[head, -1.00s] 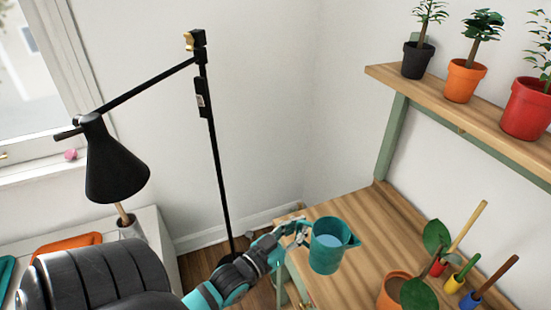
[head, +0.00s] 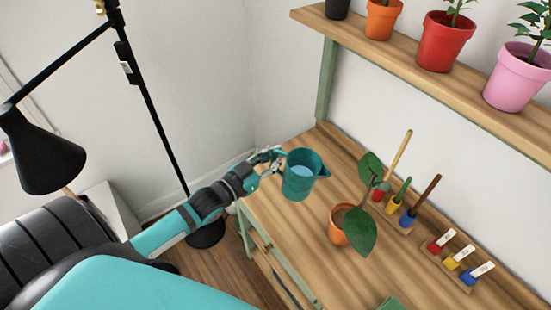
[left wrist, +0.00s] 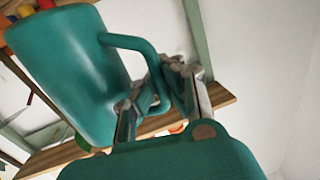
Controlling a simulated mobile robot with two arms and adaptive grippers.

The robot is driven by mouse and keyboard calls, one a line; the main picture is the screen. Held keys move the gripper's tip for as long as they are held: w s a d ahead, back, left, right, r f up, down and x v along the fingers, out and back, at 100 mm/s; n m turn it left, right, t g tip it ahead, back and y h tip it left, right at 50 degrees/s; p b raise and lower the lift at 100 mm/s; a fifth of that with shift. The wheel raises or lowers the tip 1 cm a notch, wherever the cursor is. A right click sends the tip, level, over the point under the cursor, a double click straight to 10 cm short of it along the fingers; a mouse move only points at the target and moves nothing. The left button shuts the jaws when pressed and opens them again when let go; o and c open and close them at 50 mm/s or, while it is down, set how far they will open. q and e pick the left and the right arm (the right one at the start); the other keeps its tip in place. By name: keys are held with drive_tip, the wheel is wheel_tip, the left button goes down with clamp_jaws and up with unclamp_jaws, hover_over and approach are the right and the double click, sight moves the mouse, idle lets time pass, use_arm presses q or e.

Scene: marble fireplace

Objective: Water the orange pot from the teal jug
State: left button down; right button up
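The teal jug (head: 300,178) is held roughly upright over the left part of the wooden bench, with pale blue water (head: 303,171) inside. My left gripper (head: 272,160) is on its handle, left of the jug. In the left wrist view, the gripper's fingers (left wrist: 160,95) close around the teal handle (left wrist: 128,42). An orange pot (head: 338,230) with a large-leaved, drooping plant (head: 361,232) stands on the bench, right of and nearer than the jug. Another orange pot (head: 380,22) stands on the shelf. My right gripper is not in view.
The shelf (head: 430,85) also holds red (head: 447,48), pink (head: 515,82) and dark pots. Wooden racks with coloured-handled tools (head: 401,196) and labelled markers (head: 458,262) sit right of the plant. A black lamp (head: 45,150) stands left.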

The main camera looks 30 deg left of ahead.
sight(284, 173)
use_arm(q)
drive_tip(key=shift+s+d+f+m+b, duration=0.1)
drive_tip(key=shift+f+m+b, duration=0.3)
drive_tip(key=shift+f+b, duration=0.55)
drive_tip(key=f+b, duration=0.1)
drive_tip(key=d+f+m+b, duration=0.1)
drive_tip(key=f+b, duration=0.1)
drive_tip(key=d+f+m+b, duration=0.1)
drive_tip(key=shift+f+g, duration=0.15)
drive_tip(key=shift+g, duration=0.15)
drive_tip(key=shift+d+r+m+y+p, duration=0.2)
drive_tip(key=shift+r+m+p, duration=0.15)
drive_tip(key=shift+r, duration=0.25)
drive_tip(key=shift+d+r+m+y+p, duration=0.15)
drive_tip(key=shift+r+m+y+p, duration=0.05)
drive_tip(key=shift+r+m, duration=0.3)
drive_tip(key=shift+d+r+m+p, duration=0.35)
drive_tip(key=shift+d+r+m, duration=0.2)
drive_tip(key=shift+r, duration=0.15)
drive_tip(key=shift+d+r+m+g+y+p, duration=0.15)
drive_tip(key=shift+d+r+m+p, duration=0.1)
drive_tip(key=shift+r+p, duration=0.3)
drive_tip(key=shift+d+r+m+g+y+p, duration=0.15)
drive_tip(key=shift+r+m+p, duration=0.15)
drive_tip(key=shift+p, duration=0.35)
drive_tip(key=shift+f, duration=0.2)
drive_tip(key=shift+d+r+y, duration=0.2)
drive_tip(key=shift+r+y, duration=0.1)
drive_tip(key=shift+r, duration=0.05)
